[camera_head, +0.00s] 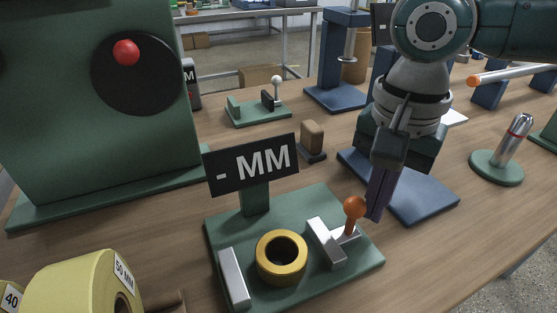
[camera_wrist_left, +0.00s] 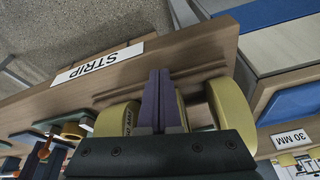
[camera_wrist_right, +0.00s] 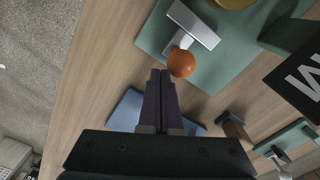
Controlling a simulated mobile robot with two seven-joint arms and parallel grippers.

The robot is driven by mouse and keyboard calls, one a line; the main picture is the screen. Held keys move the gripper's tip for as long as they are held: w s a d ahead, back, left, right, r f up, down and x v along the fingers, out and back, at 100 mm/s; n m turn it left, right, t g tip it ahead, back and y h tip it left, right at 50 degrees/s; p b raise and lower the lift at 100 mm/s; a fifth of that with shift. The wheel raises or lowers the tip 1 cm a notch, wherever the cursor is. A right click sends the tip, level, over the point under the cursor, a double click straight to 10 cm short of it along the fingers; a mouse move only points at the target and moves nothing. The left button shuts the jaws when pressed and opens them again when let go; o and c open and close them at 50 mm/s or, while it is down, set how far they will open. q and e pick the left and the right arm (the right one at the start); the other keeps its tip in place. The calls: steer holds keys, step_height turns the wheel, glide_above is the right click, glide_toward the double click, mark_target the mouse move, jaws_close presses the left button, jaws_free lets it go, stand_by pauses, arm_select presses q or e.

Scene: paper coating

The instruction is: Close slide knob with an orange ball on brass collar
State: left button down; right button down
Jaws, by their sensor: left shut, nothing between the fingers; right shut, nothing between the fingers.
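The slide knob with an orange ball (camera_head: 354,208) stands at the right of a green base (camera_head: 222,232), on a short orange stem beside a silver block (camera_head: 325,242). A brass collar (camera_head: 281,258) sits on the base left of that block. My right gripper (camera_head: 377,216) is shut and empty, its fingertips just right of the orange ball. In the right wrist view the ball (camera_wrist_right: 181,63) lies just beyond the shut fingertips (camera_wrist_right: 160,73); whether they touch is unclear. My left gripper (camera_wrist_left: 159,72) is shut and empty, seen in its wrist view near yellow tape rolls (camera_wrist_left: 232,115).
A "- MM" sign (camera_head: 251,164) rises behind the collar. A blue plate (camera_head: 425,205) lies behind the right gripper. A large green housing (camera_head: 90,130) stands at left, and a yellow roll (camera_head: 70,285) at front left. Bare wood shows right of the base.

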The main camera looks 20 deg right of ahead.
mark_target(337, 236)
arm_select(q)
steer(key=shift+r, duration=0.1)
arm_select(e)
steer(key=shift+a, duration=0.1)
